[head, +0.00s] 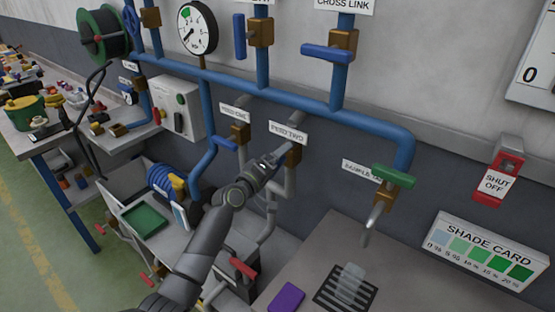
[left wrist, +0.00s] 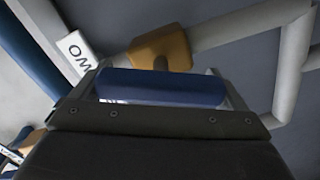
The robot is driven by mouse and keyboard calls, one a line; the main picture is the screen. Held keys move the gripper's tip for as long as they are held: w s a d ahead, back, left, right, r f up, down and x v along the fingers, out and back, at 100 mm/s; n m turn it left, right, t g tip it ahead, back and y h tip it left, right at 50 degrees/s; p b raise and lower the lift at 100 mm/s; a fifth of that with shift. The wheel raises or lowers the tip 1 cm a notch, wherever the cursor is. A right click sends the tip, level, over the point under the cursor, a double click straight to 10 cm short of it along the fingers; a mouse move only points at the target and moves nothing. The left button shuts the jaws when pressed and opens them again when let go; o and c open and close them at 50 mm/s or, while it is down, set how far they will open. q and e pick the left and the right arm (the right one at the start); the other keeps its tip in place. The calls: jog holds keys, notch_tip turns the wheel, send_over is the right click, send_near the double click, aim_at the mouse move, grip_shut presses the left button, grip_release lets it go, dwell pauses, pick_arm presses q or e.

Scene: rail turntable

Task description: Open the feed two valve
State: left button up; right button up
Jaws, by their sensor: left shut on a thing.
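The feed two valve has a brass body (head: 293,156) under the label "FEED TWO" (head: 288,133) on a grey vertical pipe. In the left wrist view its brass body (left wrist: 165,47) and blue lever (left wrist: 160,88) are close up, with the end of the label (left wrist: 80,50) beside them. My left gripper (head: 276,164) is at this valve, shut on the blue lever, which lies between its two fingers. In the head view the gripper hides most of the lever. My right gripper is in neither view.
The feed one valve (head: 239,133) with a blue lever (head: 225,142) is close on the left. A valve with a green lever (head: 394,175) is on the right. A gauge (head: 197,28) and the cross link valve (head: 328,53) are above. A shade card (head: 486,255) stands on the bench.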

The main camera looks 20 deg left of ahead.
pick_arm(q)
jog(key=shift+f+n, duration=0.1)
jog(key=shift+n, duration=1.3)
jog(key=shift+p, duration=0.3)
jog(key=o, duration=0.6)
jog(key=shift+a, duration=0.1)
jog(key=b+v, duration=0.1)
jog(key=v, duration=1.6)
jog(key=shift+s, duration=0.2)
